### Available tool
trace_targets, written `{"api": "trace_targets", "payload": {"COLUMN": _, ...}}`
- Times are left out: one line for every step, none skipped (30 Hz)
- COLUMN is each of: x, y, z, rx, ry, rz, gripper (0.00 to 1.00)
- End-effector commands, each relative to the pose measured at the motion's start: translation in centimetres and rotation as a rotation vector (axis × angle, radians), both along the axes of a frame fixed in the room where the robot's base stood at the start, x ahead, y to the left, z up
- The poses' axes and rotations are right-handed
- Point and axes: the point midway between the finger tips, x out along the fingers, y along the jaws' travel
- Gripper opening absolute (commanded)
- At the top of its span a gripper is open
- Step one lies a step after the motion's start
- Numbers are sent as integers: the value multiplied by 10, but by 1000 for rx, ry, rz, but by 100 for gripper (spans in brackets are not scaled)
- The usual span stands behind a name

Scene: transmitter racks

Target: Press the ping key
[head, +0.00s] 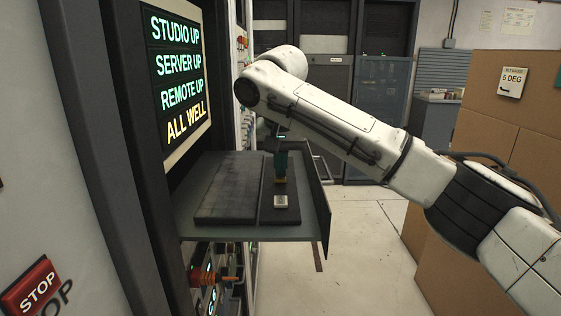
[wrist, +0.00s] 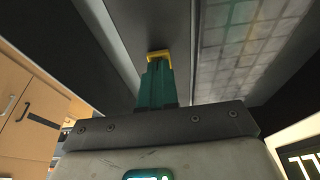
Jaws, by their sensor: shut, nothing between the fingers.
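A small pale square key (head: 281,201) sits on the dark strip at the right of the pull-out shelf (head: 225,229). It is the only separate key I see there, likely the ping key; I cannot read a label on it. My gripper (head: 280,182) has green fingers with yellow tips, shut and empty, pointing down over the shelf. In the head view its tips appear just behind the key; I cannot tell the exact gap. In the wrist view my gripper's yellow tips (wrist: 159,55) are together against the dark strip, and the key is not visible.
A dark keyboard (head: 228,188) lies left of the strip; its key grid shows in the wrist view (wrist: 240,55). A screen (head: 178,75) above reads STUDIO UP, SERVER UP, REMOTE UP, ALL WELL. A red STOP button (head: 28,287) is at lower left. Cardboard boxes (head: 480,120) stand right.

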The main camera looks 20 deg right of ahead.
Motion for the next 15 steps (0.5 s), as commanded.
{"api": "trace_targets", "payload": {"x": 0, "y": 0, "z": 0, "rx": 0, "ry": 0, "rz": 0, "gripper": 0}}
{"api": "trace_targets", "payload": {"x": 0, "y": 0, "z": 0, "rx": 0, "ry": 0, "rz": 0, "gripper": 0}}
{"api": "trace_targets", "payload": {"x": 0, "y": 0, "z": -1, "rx": 1, "ry": 1, "rz": 1, "gripper": 0}}
{"api": "trace_targets", "payload": {"x": 0, "y": 1, "z": -2, "rx": 2, "ry": 1, "rz": 2, "gripper": 0}}
{"api": "trace_targets", "payload": {"x": 0, "y": 1, "z": -4, "rx": 3, "ry": 2, "rz": 3, "gripper": 0}}
{"api": "trace_targets", "payload": {"x": 0, "y": 1, "z": -7, "rx": 2, "ry": 2, "rz": 2, "gripper": 0}}
{"api": "trace_targets", "payload": {"x": 0, "y": 2, "z": -10, "rx": 3, "ry": 3, "rz": 4, "gripper": 0}}
{"api": "trace_targets", "payload": {"x": 0, "y": 2, "z": -12, "rx": 3, "ry": 2, "rz": 3, "gripper": 0}}
{"api": "trace_targets", "payload": {"x": 0, "y": 1, "z": -14, "rx": 3, "ry": 3, "rz": 2, "gripper": 0}}
{"api": "trace_targets", "payload": {"x": 0, "y": 1, "z": -16, "rx": 2, "ry": 5, "rz": 1, "gripper": 0}}
{"api": "trace_targets", "payload": {"x": 0, "y": 1, "z": -18, "rx": 1, "ry": 5, "rz": 1, "gripper": 0}}
{"api": "trace_targets", "payload": {"x": 0, "y": 0, "z": -19, "rx": 1, "ry": 6, "rz": 0, "gripper": 0}}
{"api": "trace_targets", "payload": {"x": 0, "y": 0, "z": -20, "rx": 1, "ry": 6, "rz": 0, "gripper": 0}}
{"api": "trace_targets", "payload": {"x": 0, "y": 0, "z": -20, "rx": 0, "ry": 7, "rz": -1, "gripper": 0}}
{"api": "trace_targets", "payload": {"x": -1, "y": 0, "z": -21, "rx": 0, "ry": 8, "rz": -1, "gripper": 0}}
